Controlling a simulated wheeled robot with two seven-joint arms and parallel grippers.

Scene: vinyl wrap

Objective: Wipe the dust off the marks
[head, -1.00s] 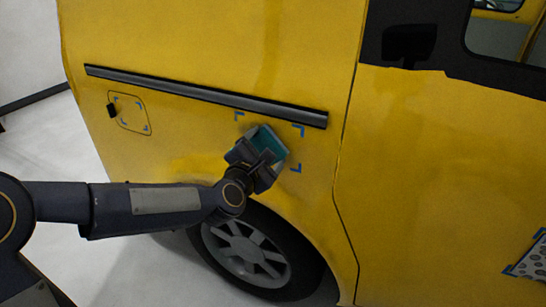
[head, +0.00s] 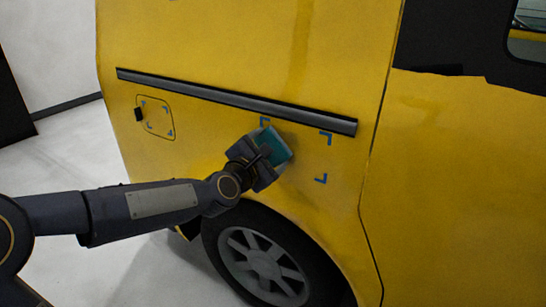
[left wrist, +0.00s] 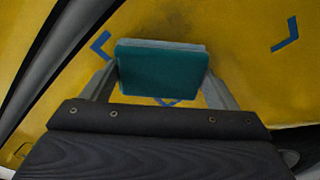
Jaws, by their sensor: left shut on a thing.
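My left gripper (head: 263,157) is shut on a teal block-shaped wiping pad (head: 274,147) with a paler layer on its far side. The pad is at the yellow van side panel, below the dark trim strip; I cannot tell whether it touches. Blue corner marks sit around it: upper left (head: 265,121), upper right (head: 326,137) and lower right (head: 321,178). In the left wrist view the pad (left wrist: 162,68) sits between the fingers, with blue marks (left wrist: 285,34) around it and a dark dusty smudge (left wrist: 205,32) beyond it. The right gripper is not in view.
The dark trim strip (head: 235,97) runs above the marks. The wheel (head: 262,262) is below my gripper. A fuel flap (head: 157,117) with its own small blue marks is at the left. The door seam (head: 375,140) is at the right.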

